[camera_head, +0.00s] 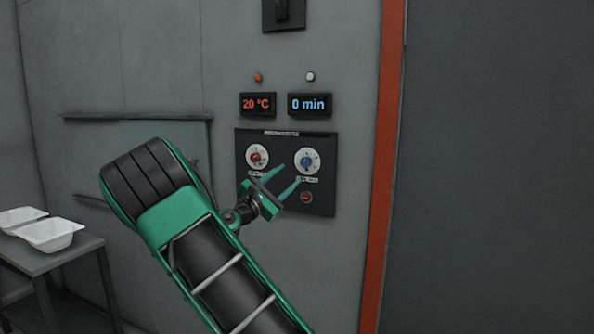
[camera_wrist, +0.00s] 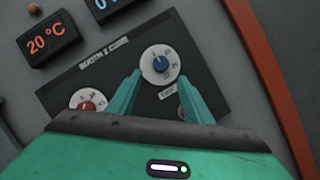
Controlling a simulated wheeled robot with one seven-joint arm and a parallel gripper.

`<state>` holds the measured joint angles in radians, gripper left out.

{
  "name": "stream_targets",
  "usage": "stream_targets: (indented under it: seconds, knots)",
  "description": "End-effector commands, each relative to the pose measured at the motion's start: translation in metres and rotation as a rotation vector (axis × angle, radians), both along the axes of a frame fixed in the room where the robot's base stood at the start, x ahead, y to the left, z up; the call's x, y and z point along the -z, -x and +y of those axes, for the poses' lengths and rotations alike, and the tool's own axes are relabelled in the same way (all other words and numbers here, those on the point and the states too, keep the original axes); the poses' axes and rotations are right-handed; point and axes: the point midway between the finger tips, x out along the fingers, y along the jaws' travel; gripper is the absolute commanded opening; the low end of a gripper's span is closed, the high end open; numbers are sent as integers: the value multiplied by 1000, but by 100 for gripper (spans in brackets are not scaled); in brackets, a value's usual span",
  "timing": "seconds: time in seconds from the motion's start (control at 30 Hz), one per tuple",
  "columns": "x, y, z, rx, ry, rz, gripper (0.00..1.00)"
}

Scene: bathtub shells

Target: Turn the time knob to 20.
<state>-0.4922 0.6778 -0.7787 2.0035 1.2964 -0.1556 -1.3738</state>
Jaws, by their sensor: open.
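The time knob (camera_head: 307,162) is a blue knob on a white round dial, at the right of a dark control panel (camera_head: 322,200). The display above it (camera_head: 309,104) reads 0 min in blue. In the wrist view the blue knob (camera_wrist: 161,65) lies just beyond and between the fingertips. My gripper (camera_head: 290,175) is open and empty, its two green fingers pointing at the panel just below the blue knob. In the wrist view my gripper (camera_wrist: 161,75) shows both fingers apart. I see no contact with the knob.
A red knob (camera_head: 257,156) on a similar dial is at the left, under a display reading 20 °C (camera_head: 257,104). A red button (camera_head: 306,198) is below the blue knob. An orange vertical strip (camera_head: 385,150) stands at the right. White trays (camera_head: 50,234) sit on a table at left.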

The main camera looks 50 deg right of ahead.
Motion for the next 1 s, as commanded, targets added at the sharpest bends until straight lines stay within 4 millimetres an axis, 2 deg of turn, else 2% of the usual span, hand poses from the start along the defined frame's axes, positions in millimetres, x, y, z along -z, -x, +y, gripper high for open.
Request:
stream_targets:
  seconds: [0.2,0.4,0.6,0.9,0.97,1.0]
  knots:
    - [-12,-4,-39,2,-2,-4,46]
    - [-20,-8,-66,2,-2,-2,46]
    - [-24,-10,-79,0,-2,-2,46]
    - [-25,-10,-81,0,-3,-1,46]
    - [-25,-10,-81,0,-3,-1,34]
    - [-25,-10,-81,0,-3,-1,25]
